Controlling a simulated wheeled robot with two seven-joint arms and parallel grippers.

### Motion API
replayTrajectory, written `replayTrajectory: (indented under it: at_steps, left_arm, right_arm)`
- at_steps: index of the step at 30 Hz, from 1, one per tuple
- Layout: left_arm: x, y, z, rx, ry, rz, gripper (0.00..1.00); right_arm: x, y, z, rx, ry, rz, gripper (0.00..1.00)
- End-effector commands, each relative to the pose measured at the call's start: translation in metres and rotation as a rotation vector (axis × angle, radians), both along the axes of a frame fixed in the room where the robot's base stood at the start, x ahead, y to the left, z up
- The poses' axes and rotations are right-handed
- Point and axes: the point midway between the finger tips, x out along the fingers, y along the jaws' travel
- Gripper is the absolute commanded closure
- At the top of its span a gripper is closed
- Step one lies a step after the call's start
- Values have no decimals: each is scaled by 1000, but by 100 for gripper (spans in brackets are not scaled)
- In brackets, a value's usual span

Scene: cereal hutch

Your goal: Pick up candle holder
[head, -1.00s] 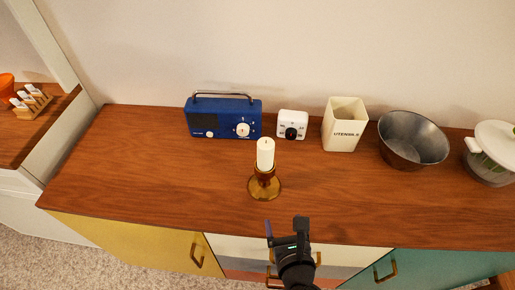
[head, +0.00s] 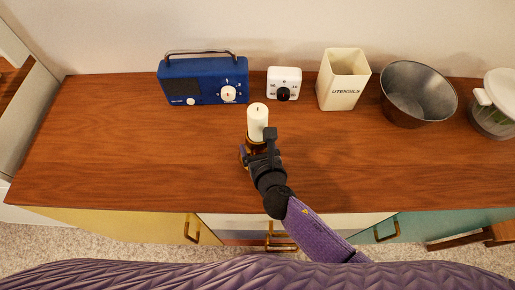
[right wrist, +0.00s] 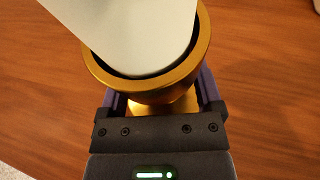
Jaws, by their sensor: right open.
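The candle holder (head: 249,139) is amber-brown and carries a white candle (head: 257,120). It stands upright on the wooden counter, its base mostly hidden behind my gripper in the head view. My right gripper (head: 257,148) is at the holder, with its fingers on either side of it. In the right wrist view the gold-coloured cup of the holder (right wrist: 186,78) fills the space between the open fingers (right wrist: 160,100), with the candle (right wrist: 130,30) above. Whether the fingers touch the holder cannot be told. My left gripper is not in view.
Behind the holder stand a blue radio (head: 205,80), a white timer (head: 284,84), a cream utensils box (head: 342,80), a metal bowl (head: 418,92) and a lidded pot (head: 492,105). The wooden counter (head: 110,150) is clear to the left.

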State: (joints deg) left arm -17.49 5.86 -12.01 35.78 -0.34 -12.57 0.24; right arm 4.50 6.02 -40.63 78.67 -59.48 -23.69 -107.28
Motion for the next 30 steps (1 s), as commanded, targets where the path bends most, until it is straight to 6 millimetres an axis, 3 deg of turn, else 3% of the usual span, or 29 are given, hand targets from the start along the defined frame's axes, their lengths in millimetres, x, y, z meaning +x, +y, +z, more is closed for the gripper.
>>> replayTrajectory:
  at_steps: [3,14,26,30]
  left_arm:
    - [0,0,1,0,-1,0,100]
    - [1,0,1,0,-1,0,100]
    - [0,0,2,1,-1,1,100]
    - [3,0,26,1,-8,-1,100]
  right_arm:
    - [0,0,1,0,0,0,21]
    - [0,0,1,0,0,0,97]
    - [0,0,2,1,-2,0,100]
    - [0,0,31,0,-5,1,100]
